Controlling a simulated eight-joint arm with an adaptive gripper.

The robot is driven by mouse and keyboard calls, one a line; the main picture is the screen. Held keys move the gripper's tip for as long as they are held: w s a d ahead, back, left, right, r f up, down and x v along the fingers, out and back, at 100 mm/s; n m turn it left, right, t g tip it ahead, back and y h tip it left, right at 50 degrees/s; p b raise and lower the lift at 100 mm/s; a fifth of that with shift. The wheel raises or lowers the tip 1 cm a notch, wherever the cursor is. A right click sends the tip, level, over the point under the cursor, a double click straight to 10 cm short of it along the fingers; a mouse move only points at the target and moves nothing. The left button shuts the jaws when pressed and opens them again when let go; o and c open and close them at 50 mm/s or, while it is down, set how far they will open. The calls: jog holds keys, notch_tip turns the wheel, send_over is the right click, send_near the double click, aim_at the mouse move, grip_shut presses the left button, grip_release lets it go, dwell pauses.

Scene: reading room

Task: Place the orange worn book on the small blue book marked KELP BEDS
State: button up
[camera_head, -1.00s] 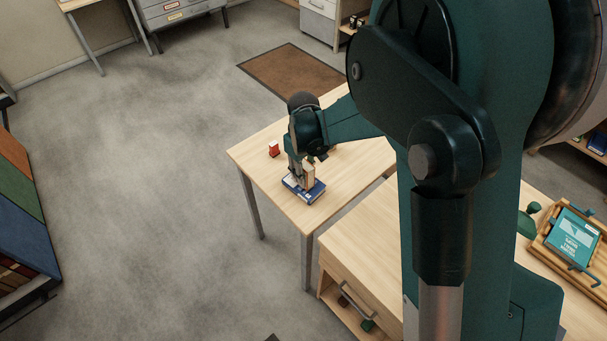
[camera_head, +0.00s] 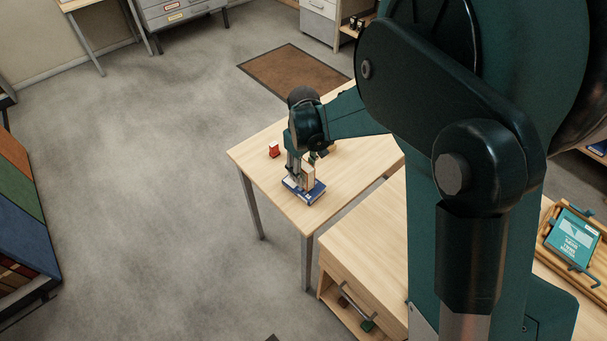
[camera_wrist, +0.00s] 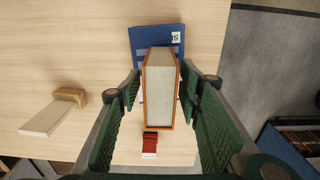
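The orange book (camera_wrist: 160,88) stands upright on the small blue book, its pale page edges facing the wrist camera. It also shows in the head view (camera_head: 308,176), partly behind my gripper. The blue book (camera_wrist: 143,36) lies flat on the table; only the end of its white label shows, so I cannot read the full title. The blue book also shows in the head view (camera_head: 312,194). My gripper (camera_wrist: 160,92) is open, with one finger on each side of the orange book and narrow gaps beside it.
The light wooden table (camera_head: 350,180) has free room around the books. A small red object (camera_head: 274,150) and a wooden-handled item (camera_wrist: 68,97) are nearby. A teal book (camera_head: 572,238) rests on a wooden tray at the right. A drawer cabinet (camera_head: 350,235) stands in front.

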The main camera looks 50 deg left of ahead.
notch_tip(320, 180, up, 10)
jog(key=shift+p, duration=0.3)
dwell(0.5)
